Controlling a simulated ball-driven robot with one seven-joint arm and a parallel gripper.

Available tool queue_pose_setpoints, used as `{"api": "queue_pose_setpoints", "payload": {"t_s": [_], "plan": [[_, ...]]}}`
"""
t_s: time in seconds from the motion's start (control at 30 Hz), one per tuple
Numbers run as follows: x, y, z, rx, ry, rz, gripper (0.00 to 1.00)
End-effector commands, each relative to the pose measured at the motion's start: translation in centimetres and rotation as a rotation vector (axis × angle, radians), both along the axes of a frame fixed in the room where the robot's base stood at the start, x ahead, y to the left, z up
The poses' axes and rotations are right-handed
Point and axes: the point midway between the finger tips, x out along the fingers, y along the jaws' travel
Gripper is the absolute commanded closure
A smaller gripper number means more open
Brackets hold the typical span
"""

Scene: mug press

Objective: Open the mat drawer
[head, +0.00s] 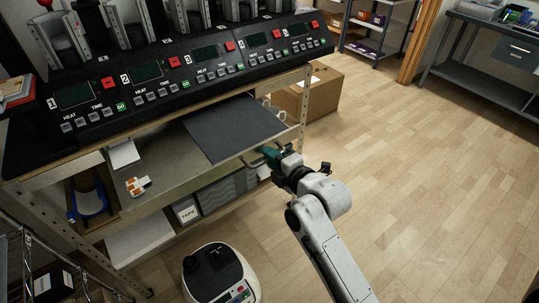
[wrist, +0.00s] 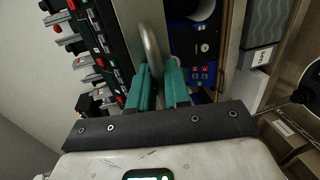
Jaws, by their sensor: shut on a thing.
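My gripper (head: 268,157) has teal fingers and is at the right end of the shelf under the press bench, near the front edge of a dark grey flat mat surface (head: 233,128). In the wrist view, the teal fingers (wrist: 158,82) are shut on a curved silver bar handle (wrist: 150,45), which runs up and away between them. The fingers hide where the handle meets the front in the head view. How far the drawer stands out cannot be told clearly.
Above is a black press console (head: 180,75) with several red and green buttons. A small orange and white item (head: 138,186) lies on the shelf. A cardboard box (head: 318,92) stands behind right. A white-rimmed device (head: 219,274) stands below. Wooden floor (head: 420,190) is clear at right.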

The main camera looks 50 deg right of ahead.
Motion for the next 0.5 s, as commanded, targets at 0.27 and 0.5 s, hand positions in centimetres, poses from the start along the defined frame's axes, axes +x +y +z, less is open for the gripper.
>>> {"api": "queue_pose_setpoints", "payload": {"t_s": [0.27,0.5], "plan": [[0.01,-0.01,-0.08,0.001,0.002,0.000,0.73],[0.02,-0.02,-0.04,0.000,0.001,0.000,0.69]]}}
